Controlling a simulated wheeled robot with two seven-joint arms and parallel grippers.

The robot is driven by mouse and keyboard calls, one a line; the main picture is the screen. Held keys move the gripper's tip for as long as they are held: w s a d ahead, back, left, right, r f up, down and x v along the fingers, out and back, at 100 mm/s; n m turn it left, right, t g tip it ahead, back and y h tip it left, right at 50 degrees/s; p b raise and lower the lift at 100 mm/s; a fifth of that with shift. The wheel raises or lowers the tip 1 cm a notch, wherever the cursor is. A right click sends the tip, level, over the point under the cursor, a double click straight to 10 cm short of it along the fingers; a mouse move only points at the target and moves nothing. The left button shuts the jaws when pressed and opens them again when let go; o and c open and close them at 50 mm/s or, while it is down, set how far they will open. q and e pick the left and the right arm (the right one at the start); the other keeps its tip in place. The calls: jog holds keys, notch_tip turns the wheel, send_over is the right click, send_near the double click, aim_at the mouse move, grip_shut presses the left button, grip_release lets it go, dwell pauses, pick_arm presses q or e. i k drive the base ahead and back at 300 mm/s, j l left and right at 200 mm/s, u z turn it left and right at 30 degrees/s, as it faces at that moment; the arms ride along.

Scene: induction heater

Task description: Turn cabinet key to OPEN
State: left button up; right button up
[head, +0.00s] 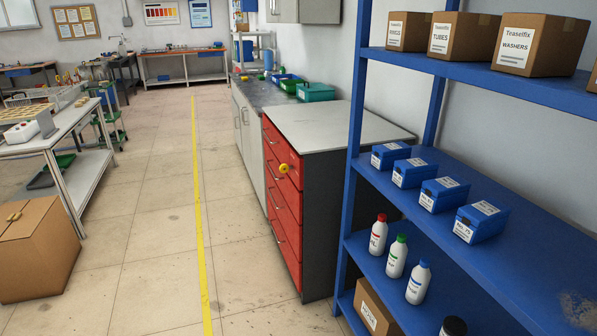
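A cabinet with red drawers (283,212) and a grey top stands at the middle of the head view. A small round yellow piece (284,168) shows at its front, near the upper drawers. It may be the key or a knob; it is too small to tell, and I cannot read any OPEN mark or its turn position. Neither of my grippers is in view.
A blue shelf rack (440,176) with blue boxes, bottles and cartons fills the right side. A cardboard box (38,255) and a white table (75,135) stand at the left. The floor (155,235) along the yellow line (199,220) is clear.

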aim_at(286, 167)
jog(key=i+z, duration=0.25)
jog(key=z, duration=0.15)
jog(key=i+j+z, duration=0.15)
jog(key=z, duration=0.3)
jog(key=i, duration=0.1)
